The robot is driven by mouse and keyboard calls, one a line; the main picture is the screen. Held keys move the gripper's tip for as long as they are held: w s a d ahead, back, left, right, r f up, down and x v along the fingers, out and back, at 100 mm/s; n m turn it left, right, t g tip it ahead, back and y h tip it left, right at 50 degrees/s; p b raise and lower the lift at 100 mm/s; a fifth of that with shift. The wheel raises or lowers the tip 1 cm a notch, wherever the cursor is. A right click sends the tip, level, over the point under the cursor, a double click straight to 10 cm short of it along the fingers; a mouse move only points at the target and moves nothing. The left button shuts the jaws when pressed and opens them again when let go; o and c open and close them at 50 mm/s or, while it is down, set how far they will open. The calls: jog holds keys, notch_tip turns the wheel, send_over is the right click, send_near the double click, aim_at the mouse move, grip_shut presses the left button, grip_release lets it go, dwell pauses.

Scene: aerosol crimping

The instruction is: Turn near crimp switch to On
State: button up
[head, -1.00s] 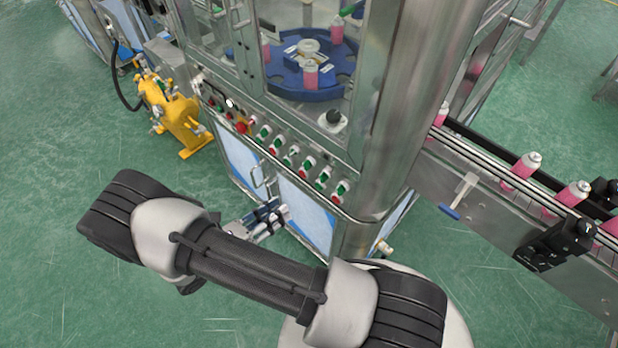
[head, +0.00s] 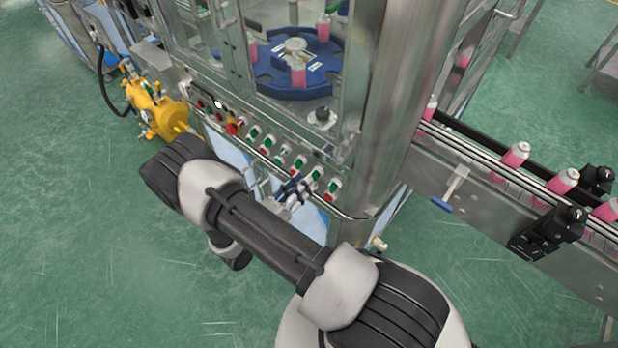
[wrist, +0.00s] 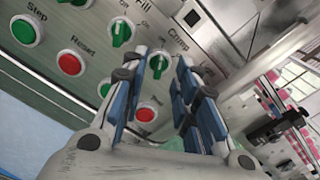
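The crimp switch (wrist: 158,64) is a green knob on a pale round base, beside the printed word "Crimp" in the wrist view. My gripper (wrist: 162,56) is open, with one blue-padded finger on each side of this knob in the picture. I cannot tell whether the fingers touch it or how far off they are. The knob's exact setting is too small to read. In the head view my gripper (head: 304,186) is at the right part of the sloping control panel (head: 290,167), and partly covers it.
The wrist view also shows the fill switch (wrist: 122,32), a red button (wrist: 145,114) by the left finger, and the Reset button (wrist: 70,63). The head view shows a conveyor (head: 470,160) with pink cans at right, a steel column (head: 385,120) and a yellow machine (head: 155,112).

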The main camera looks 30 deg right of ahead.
aim_at(314, 175)
jog(key=x, duration=0.3)
jog(key=shift+w+d, duration=0.1)
jog(key=shift+d, duration=0.2)
jog(key=shift+c, duration=0.5)
grip_shut()
